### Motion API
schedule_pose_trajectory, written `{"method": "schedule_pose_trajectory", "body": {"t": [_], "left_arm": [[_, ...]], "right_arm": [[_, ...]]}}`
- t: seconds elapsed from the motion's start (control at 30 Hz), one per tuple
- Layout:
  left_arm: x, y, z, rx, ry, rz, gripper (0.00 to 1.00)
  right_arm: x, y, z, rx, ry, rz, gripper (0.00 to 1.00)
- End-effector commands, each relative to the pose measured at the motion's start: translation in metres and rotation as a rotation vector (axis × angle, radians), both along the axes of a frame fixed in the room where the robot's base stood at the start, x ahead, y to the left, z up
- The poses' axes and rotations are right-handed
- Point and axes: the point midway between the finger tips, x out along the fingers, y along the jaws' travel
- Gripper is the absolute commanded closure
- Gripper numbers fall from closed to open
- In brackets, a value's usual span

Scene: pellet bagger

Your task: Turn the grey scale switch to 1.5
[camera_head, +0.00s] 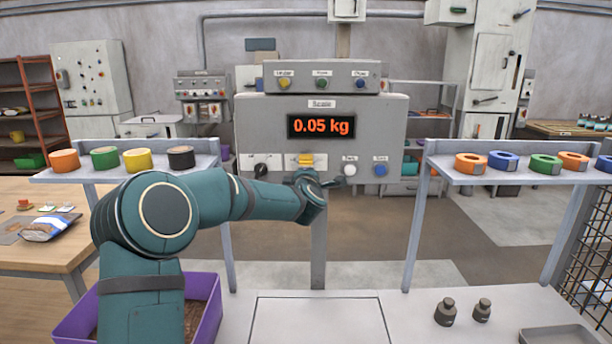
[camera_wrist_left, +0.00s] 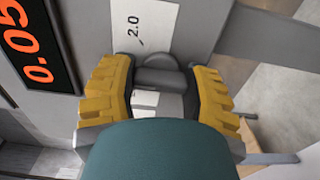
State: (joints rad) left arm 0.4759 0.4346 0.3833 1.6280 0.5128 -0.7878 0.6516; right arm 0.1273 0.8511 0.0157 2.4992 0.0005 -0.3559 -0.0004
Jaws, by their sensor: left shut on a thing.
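The grey scale switch (camera_wrist_left: 160,78) shows in the left wrist view, between the yellow fingers of my left gripper (camera_wrist_left: 160,92). The fingers are shut on it from both sides. A white label by the switch reads "2.0"; other marks are hidden or unreadable, so I cannot tell the exact setting. In the head view my left gripper (camera_head: 306,160) is at the front of the grey scale panel (camera_head: 395,130), below the display, and hides the switch. The red display (camera_head: 321,126) reads "0.05 kg". My right gripper is not in view.
On the panel, a black knob (camera_head: 261,168) is left of my gripper, and a white button (camera_head: 350,167) and a blue button (camera_head: 380,169) are right of it. Shelves with coloured tape rolls stand on both sides. A purple bin (camera_head: 208,315) lies below my arm.

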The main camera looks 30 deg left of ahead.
Motion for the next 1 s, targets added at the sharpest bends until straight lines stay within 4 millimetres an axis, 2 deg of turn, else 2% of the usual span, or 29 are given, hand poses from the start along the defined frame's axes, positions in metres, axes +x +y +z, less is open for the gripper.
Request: {"method": "schedule_pose_trajectory", "body": {"t": [0.23,0.27,0.3,0.33,0.77,1.0], "left_arm": [[0.0,0.0,0.0,0.0,0.0,0.0,0.86],[0.0,0.0,0.0,0.0,0.0,0.0,0.41],[0.0,0.0,0.0,0.0,0.0,0.0,0.27],[0.0,0.0,0.0,0.0,0.0,0.0,0.17],[-0.005,-0.003,0.001,0.001,0.0,-0.001,0.17],[-0.036,-0.023,0.001,0.002,0.0,-0.002,0.17]], "right_arm": [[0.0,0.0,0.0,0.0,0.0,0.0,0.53],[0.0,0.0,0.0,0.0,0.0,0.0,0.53],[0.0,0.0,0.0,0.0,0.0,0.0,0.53],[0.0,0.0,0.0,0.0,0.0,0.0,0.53],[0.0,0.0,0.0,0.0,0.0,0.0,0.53],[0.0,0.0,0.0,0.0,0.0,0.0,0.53]]}}
